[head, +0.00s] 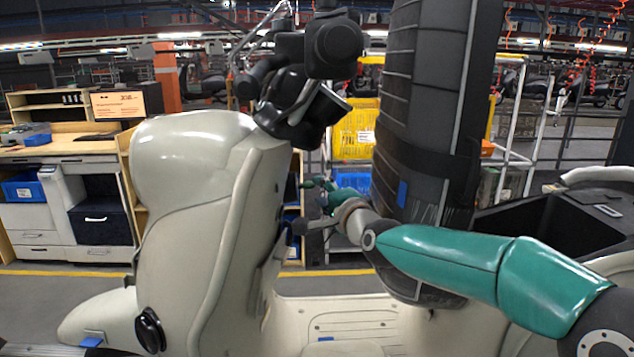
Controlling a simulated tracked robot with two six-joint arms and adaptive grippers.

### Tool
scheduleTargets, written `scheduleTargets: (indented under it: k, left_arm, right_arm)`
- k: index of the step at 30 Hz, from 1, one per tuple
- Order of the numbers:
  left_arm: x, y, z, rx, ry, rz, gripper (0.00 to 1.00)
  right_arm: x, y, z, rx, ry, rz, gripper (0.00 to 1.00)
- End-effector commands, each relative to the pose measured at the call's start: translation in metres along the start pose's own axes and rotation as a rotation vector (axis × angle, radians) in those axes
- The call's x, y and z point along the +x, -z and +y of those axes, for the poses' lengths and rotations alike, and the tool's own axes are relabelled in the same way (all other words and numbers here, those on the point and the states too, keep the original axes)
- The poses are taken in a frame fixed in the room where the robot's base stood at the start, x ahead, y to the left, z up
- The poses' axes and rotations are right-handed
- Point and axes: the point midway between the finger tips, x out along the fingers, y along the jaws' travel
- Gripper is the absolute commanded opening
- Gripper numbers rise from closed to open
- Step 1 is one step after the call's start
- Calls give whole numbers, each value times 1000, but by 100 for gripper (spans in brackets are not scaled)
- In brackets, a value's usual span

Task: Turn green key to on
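A cream scooter body (205,180) with a black handlebar stands upright at centre left. My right arm comes in from the right in a green sleeve. My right gripper (308,215) is beside the inner face of the scooter's front shield, at about mid height. Small green parts (316,185) show at the gripper; I cannot tell whether they are the green key or part of the gripper. The gripper is small and partly hidden, so I cannot tell its opening or whether it touches anything. The key slot is not clearly visible. My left gripper is out of view.
A tall dark column (425,110) stands just right of the gripper, behind my forearm. The scooter's flat floorboard (345,318) lies below. A yellow crate (355,130) and a blue bin (352,182) are on a rack behind. A workbench (65,145) is at the left.

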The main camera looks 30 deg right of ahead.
Motion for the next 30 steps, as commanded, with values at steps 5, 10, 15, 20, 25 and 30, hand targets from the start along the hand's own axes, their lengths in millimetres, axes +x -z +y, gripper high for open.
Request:
scheduleTargets:
  k: [5,10,15,20,25,30]
  left_arm:
    - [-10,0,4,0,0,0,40]
    - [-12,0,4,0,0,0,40]
    - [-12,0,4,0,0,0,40]
    - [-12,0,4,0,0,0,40]
    - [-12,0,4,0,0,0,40]
    - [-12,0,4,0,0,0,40]
  right_arm:
    - [25,1,-1,-1,-1,1,40]
    - [36,1,0,0,0,1,40]
    - [37,1,0,-1,0,2,40]
    - [37,1,0,-1,0,2,36]
    - [37,1,0,0,0,2,8]
    - [37,1,0,-1,0,1,0]
